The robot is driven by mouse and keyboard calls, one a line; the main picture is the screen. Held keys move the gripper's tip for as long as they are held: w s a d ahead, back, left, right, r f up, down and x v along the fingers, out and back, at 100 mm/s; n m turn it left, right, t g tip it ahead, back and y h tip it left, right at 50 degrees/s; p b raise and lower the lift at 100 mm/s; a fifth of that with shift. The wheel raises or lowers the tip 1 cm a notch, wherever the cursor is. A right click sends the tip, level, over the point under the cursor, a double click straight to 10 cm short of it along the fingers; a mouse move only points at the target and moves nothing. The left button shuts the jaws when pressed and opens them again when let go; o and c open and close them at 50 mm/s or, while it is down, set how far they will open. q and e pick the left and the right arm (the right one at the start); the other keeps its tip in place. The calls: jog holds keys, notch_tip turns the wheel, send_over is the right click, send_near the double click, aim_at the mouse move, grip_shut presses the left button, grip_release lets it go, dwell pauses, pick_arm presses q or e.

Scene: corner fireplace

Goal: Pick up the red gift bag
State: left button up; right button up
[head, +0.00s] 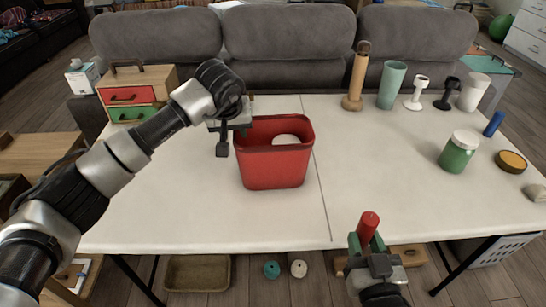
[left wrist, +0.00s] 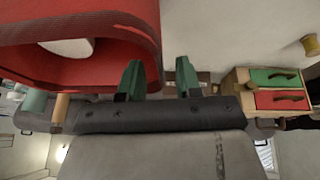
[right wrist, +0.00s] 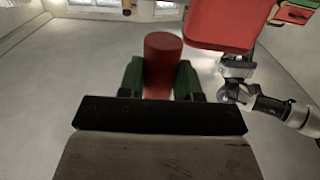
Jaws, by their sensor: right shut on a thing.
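The red gift bag (head: 272,168) stands upright and open-topped on the white table, left of its middle seam, with a white round thing (head: 286,139) inside. My left gripper (head: 224,146) is at the bag's left side, near its rim. In the left wrist view its two green fingers (left wrist: 159,70) are apart, and the bag's edge (left wrist: 150,30) shows between them; whether it touches a finger I cannot tell. My right gripper (head: 367,243) is at the table's front edge, shut on a red cylinder (head: 369,226), which also shows in the right wrist view (right wrist: 162,62).
A small wooden drawer box (head: 138,80) stands at the back left. A wooden bottle-like thing (head: 356,80), a green cup (head: 391,84) and goblets stand at the back right. A green jar (head: 459,152) is at the right. The table's middle right is clear.

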pick_arm(q)
jog(key=shift+x, duration=0.8)
jog(key=shift+f+b, duration=0.2)
jog(key=shift+b, duration=0.1)
grip_shut()
